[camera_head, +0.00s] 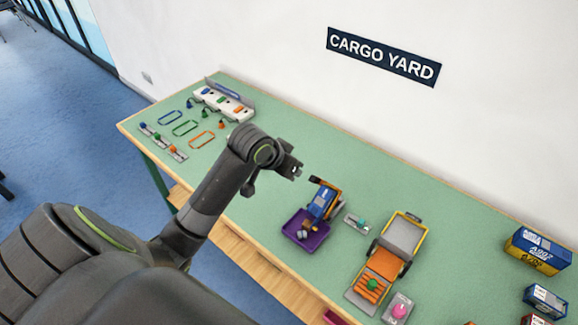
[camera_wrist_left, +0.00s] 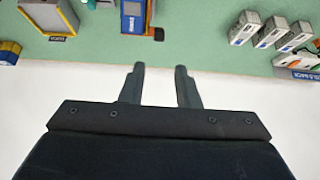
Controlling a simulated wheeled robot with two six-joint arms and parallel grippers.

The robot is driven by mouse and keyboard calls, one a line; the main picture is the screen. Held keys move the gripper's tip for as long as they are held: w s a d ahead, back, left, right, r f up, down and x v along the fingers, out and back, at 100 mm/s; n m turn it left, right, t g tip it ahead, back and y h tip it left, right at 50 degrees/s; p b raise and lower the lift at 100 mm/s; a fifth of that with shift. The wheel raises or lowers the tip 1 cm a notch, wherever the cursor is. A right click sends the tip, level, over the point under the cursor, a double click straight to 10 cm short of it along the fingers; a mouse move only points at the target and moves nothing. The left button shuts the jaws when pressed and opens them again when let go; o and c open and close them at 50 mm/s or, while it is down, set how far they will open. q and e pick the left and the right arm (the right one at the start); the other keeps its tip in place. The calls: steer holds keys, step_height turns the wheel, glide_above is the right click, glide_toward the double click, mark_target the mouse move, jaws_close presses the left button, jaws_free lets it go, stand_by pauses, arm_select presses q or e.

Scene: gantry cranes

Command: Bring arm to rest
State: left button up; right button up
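My left arm (camera_head: 205,195) comes in from the left and is bent over the green-topped table (camera_head: 330,160). My left gripper (camera_head: 296,171) is above the middle of the table, near its back part, apart from the things on it. In the left wrist view the two dark fingers of my left gripper (camera_wrist_left: 160,82) stand apart with nothing between them. My right gripper is not in view.
A white rack (camera_head: 222,105) stands at the left end.

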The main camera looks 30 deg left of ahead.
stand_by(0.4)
arm_select(q)
steer(key=s+f+n+g+y, duration=0.1)
steer(key=s+f, duration=0.2)
steer(key=s, duration=0.7)
steer(key=s+f+g+y, duration=0.1)
steer(key=s+f, duration=0.2)
steer(key=s, duration=0.6)
steer(key=s+f+n+g+y, duration=0.1)
steer(key=s+f, duration=0.3)
steer(key=s, duration=0.6)
step_height(320, 180, down, 25)
steer(key=a+g+b, duration=0.2)
steer(key=s+f, duration=0.7)
steer(key=f, duration=0.2)
steer(key=s+d+f+h+b, duration=0.1)
steer(key=s+f, duration=0.6)
steer(key=f, duration=0.3)
steer(key=shift+s+g+b, duration=0.3)
steer(key=shift+s+g, duration=0.05)
steer(key=shift+g, duration=0.05)
